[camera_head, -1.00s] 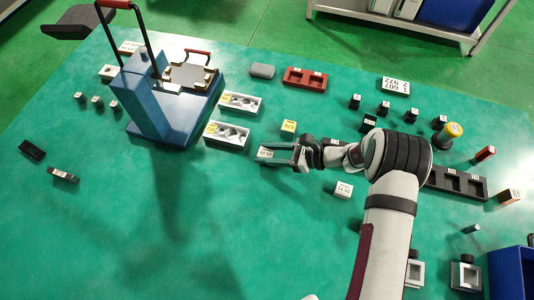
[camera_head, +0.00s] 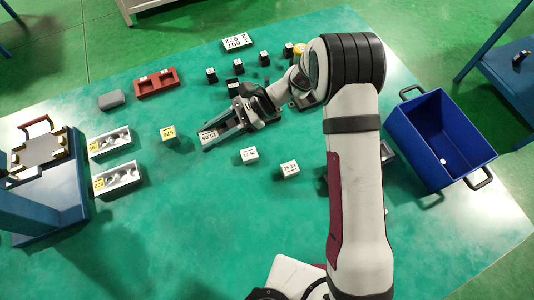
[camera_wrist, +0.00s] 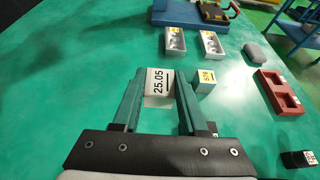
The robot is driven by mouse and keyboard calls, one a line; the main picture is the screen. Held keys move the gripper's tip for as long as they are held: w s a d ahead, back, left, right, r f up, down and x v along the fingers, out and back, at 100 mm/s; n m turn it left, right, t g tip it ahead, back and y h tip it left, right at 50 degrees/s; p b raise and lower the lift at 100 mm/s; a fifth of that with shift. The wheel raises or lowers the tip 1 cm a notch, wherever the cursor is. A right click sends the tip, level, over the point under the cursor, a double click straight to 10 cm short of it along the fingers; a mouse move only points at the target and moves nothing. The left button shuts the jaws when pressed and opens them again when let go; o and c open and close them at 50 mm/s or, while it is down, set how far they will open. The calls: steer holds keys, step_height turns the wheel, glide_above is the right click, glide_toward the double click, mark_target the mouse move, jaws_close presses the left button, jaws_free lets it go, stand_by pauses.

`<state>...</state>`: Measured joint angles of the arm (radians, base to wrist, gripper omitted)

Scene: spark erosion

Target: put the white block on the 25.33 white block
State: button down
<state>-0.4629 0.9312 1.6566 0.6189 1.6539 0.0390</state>
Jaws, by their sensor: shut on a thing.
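My gripper (camera_head: 215,133) is shut on a white block (camera_head: 207,137) labelled 25.05 in the wrist view. The block (camera_wrist: 158,82) sits between the green fingertips (camera_wrist: 159,90), low over or on the green table; I cannot tell whether it touches. In the head view, two more small white blocks stand to the right, below my wrist: one block (camera_head: 249,155) with a label too small to read surely, and another block (camera_head: 289,169) whose label is also unclear. I cannot confirm which is the 25.33 block.
A yellow-labelled block (camera_head: 168,134) stands left of the held block. Two white trays (camera_head: 116,178) lie farther left, beside a blue fixture (camera_head: 50,205). A red holder (camera_head: 156,85) and grey block (camera_head: 111,100) are behind. A blue bin (camera_head: 440,133) stands right. The front middle is clear.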

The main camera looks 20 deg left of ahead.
steer(key=w+d+r+m+t+y, duration=0.1)
steer(key=w+d+m+t, duration=0.1)
steer(key=d, duration=1.3)
steer(key=w+d+r+m+t+y, duration=0.1)
steer(key=d+m+t+y, duration=0.1)
steer(key=d, duration=1.2)
glide_above(292, 168)
step_height(292, 168, down, 6)
steer(key=shift+d+f, duration=0.1)
steer(key=shift+d, duration=0.05)
steer(key=f, duration=0.4)
steer(key=shift+a+f, duration=0.1)
steer(key=shift+a, duration=0.15)
steer(key=shift+f, duration=0.1)
steer(key=shift+c, duration=2.2)
jaws_free()
